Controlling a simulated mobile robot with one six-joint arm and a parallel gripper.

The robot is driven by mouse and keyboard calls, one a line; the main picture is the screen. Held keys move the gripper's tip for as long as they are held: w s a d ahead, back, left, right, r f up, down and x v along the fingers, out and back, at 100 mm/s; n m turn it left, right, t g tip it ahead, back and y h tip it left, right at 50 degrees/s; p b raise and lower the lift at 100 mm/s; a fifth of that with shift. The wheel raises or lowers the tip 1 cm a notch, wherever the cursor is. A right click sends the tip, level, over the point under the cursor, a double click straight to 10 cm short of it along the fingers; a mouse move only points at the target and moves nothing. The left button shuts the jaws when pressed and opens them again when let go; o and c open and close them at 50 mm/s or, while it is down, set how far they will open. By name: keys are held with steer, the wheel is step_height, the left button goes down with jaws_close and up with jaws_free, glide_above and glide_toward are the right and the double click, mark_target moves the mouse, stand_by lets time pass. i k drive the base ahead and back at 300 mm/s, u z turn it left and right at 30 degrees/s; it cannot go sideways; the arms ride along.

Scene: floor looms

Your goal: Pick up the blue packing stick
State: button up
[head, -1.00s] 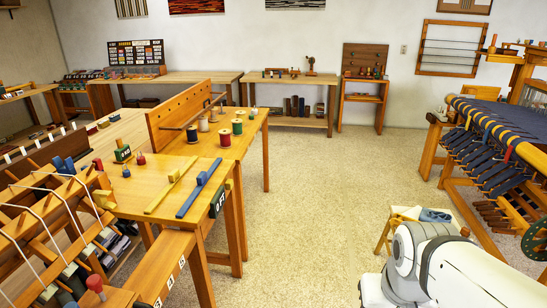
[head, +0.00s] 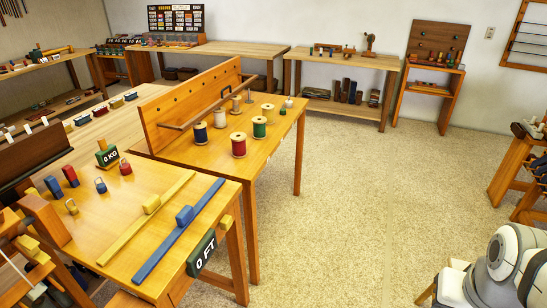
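The blue packing stick (head: 205,199) is a long flat blue bar with a blue block handle (head: 184,215) at its middle. It lies slantwise on the near wooden table (head: 110,228), close to the table's right edge. A yellow stick (head: 165,196) with a yellow block handle lies beside it on the left, roughly parallel and apart from it. My gripper is not in view; only a white part of my arm shows at the lower right, away from the table.
A "0 FT" sign (head: 201,253) hangs on the table's right side. A "0 KG" weight (head: 107,153) and small padlock-like pieces stand behind the sticks. Several thread spools (head: 239,145) stand on the table behind. The floor (head: 345,200) to the right is clear.

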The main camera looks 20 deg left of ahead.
mark_target(186, 217)
steer(key=u, duration=0.45)
steer(key=i, duration=1.25)
steer(key=u, duration=1.25)
steer(key=i, duration=0.55)
steer(key=u, duration=0.25)
steer(key=k, duration=0.8)
steer(key=u, duration=0.2)
steer(key=i, duration=0.8)
steer(key=z, duration=0.05)
